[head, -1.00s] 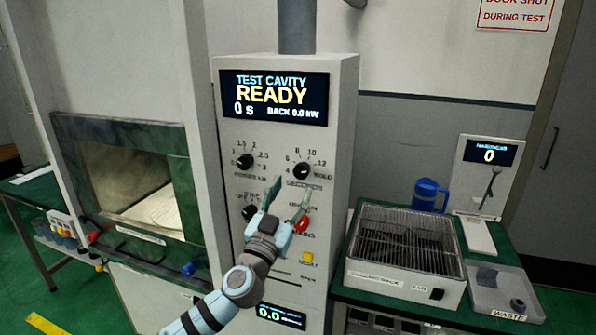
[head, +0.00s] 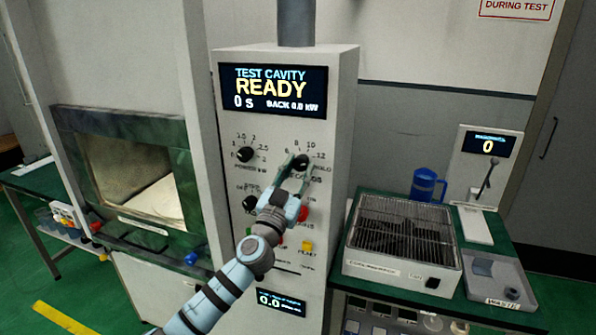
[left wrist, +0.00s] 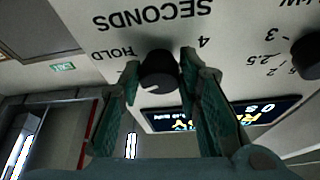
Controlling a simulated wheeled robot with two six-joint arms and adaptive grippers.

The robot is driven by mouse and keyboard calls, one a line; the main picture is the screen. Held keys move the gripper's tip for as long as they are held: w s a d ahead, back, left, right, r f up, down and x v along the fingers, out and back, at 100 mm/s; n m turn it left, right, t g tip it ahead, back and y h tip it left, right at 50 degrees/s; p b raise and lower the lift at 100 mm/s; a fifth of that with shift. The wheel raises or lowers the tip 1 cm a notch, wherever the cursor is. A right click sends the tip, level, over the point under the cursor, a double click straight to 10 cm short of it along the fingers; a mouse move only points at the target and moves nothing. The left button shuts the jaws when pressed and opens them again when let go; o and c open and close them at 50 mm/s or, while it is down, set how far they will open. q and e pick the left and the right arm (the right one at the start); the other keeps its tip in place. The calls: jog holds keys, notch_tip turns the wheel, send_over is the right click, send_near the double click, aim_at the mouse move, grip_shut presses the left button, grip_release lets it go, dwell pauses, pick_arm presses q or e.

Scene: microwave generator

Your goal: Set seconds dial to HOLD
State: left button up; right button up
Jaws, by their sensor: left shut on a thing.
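The seconds dial (head: 302,160) is a round black knob on the upright control panel (head: 228,125), right of the power dial (head: 244,155). My left gripper (head: 296,166) is at the panel with its green fingers on either side of the dial, shut on it. In the left wrist view, the seconds dial (left wrist: 158,72) sits between the two fingertips, with the lettering upside down. HOLD is printed left of the dial there and 4 at its right. A small pale mark shows at the knob's lower left; the exact pointer setting is hard to read. My right gripper is not in view.
The display (head: 273,92) above reads READY, 0 S. Below the dial are a red button (head: 303,214), partly hidden, and a yellow button (head: 307,246). The open cavity is at left.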

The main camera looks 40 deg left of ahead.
pick_arm(q)
jog(key=shift+m, duration=0.3)
jog(key=shift+a+m+h, duration=0.1)
jog(key=shift+m+h, duration=0.5)
jog(key=shift+m, duration=0.6)
jog(key=m+h, duration=0.2)
jog(key=m, duration=0.1)
jog(key=shift+a+r, duration=0.1)
jog(key=m+h+p, duration=0.1)
jog(key=m+p, duration=0.1)
jog(key=m, duration=0.1)
jog(key=shift+s+a+r, duration=0.1)
jog(key=shift+r, duration=0.05)
jog(key=shift+m+g+h+p, duration=0.55)
jog(key=shift+m+p, duration=0.7)
jog(key=shift+m, duration=0.45)
jog(key=shift+h, duration=0.25)
jog(key=o, duration=1.1)
jog(key=shift+o, duration=0.2)
